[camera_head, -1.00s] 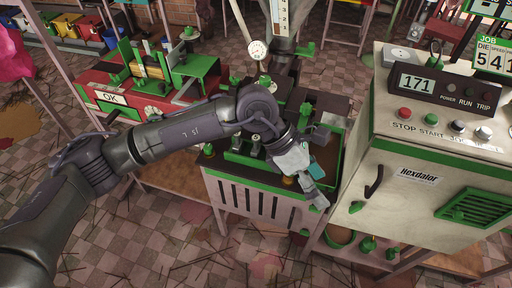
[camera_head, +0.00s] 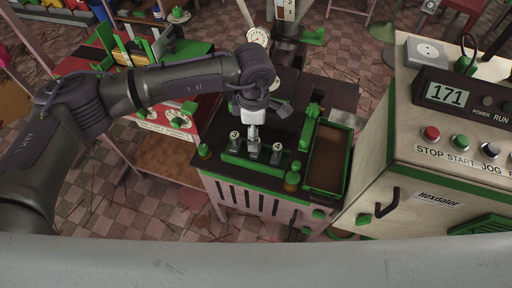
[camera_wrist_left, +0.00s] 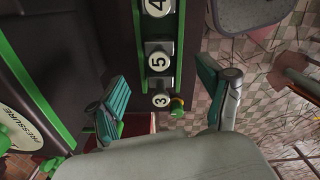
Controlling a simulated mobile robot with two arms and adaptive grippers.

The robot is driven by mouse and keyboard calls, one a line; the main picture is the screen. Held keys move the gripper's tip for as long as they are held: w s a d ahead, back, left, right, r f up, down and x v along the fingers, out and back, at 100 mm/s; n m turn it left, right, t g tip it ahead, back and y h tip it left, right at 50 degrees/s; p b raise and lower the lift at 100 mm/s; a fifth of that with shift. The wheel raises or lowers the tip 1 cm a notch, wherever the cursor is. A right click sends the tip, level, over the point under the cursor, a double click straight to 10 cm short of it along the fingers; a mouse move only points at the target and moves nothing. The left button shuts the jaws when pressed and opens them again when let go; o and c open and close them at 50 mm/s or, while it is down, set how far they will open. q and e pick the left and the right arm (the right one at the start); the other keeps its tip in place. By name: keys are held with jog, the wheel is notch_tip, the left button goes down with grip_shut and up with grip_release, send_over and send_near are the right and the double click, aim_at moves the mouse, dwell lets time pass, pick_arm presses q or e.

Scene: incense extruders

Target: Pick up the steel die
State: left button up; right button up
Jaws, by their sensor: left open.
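Several numbered steel dies stand in a green rack on the bench. In the head view, one die (camera_head: 234,136) stands at the left and the die marked 4 (camera_head: 277,149) at the right. My left gripper (camera_head: 254,136) points down over the middle of the rack (camera_head: 240,161) and partly hides the die there. In the left wrist view, the dies marked 4 (camera_wrist_left: 157,8), 5 (camera_wrist_left: 158,60) and 3 (camera_wrist_left: 161,100) form a row. The teal-padded fingers of my left gripper (camera_wrist_left: 165,96) are spread apart with nothing held between them. My right gripper is out of view.
A green-rimmed brown tray (camera_head: 325,160) stands just right of the rack. A brass-and-green knob (camera_head: 292,178) is at the front right of the rack. The cream control cabinet (camera_head: 410,165) stands further right, and a red machine (camera_head: 165,118) further left.

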pick_arm(q)
jog(key=shift+f, duration=0.7)
jog(key=shift+w+f, duration=0.1)
jog(key=shift+f, duration=0.25)
jog(key=shift+d+f+p, duration=0.1)
jog(key=shift+f+p, duration=0.3)
jog(key=shift+f, duration=0.2)
notch_tip(320, 180, down, 4)
jog(key=shift+d+r+p, duration=0.15)
jog(key=shift+r+p, duration=0.05)
jog(key=shift+p, duration=0.3)
jog(key=shift+f, duration=0.25)
jog(key=shift+c, duration=0.4)
grip_shut()
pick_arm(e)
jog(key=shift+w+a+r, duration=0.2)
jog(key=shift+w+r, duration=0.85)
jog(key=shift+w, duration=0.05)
